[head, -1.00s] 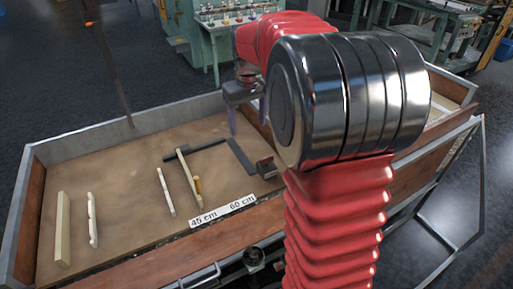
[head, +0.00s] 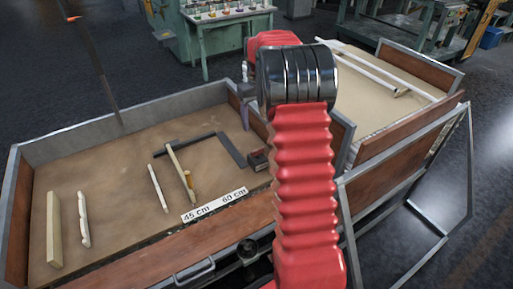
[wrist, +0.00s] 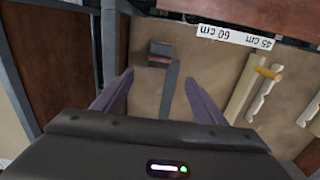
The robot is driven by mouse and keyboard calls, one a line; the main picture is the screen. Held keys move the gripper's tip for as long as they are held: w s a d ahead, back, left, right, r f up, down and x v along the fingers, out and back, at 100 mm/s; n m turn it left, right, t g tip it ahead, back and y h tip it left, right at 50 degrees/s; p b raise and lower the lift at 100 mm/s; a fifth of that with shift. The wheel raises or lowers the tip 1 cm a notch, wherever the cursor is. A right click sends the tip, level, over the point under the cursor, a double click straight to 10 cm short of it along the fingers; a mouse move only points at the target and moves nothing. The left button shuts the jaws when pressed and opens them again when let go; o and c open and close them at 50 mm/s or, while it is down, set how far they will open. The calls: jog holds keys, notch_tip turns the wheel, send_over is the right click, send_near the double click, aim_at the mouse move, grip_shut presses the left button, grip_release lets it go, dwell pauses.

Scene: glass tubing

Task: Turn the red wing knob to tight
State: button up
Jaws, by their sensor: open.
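I cannot make out a red wing knob in either view. A small dark block with a reddish side (head: 258,159) sits at the end of a dark L-shaped bar (head: 232,150) in the left tray; the block also shows in the wrist view (wrist: 160,53). My gripper (wrist: 159,75) is open and empty, its two purple fingers spread, with the block beyond the fingertips. In the head view, my gripper (head: 245,117) is partly hidden by my red arm, above the tray's right end.
The tray (head: 120,172) holds several pale strips, with bare board around them. A label strip reading 45 cm and 60 cm (head: 215,205) lies along its front. A black round knob (head: 248,249) is below the front edge. A second tray (head: 350,110) lies right of my arm.

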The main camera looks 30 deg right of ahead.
aim_at(256, 150)
notch_tip(256, 150, down, 14)
jog(key=shift+r, duration=0.1)
dwell(0.7)
jog(key=shift+c, duration=0.6)
jog(key=c, duration=0.9)
jog(key=shift+a, duration=0.25)
jog(key=shift+c, duration=0.2)
jog(key=shift+d, duration=0.15)
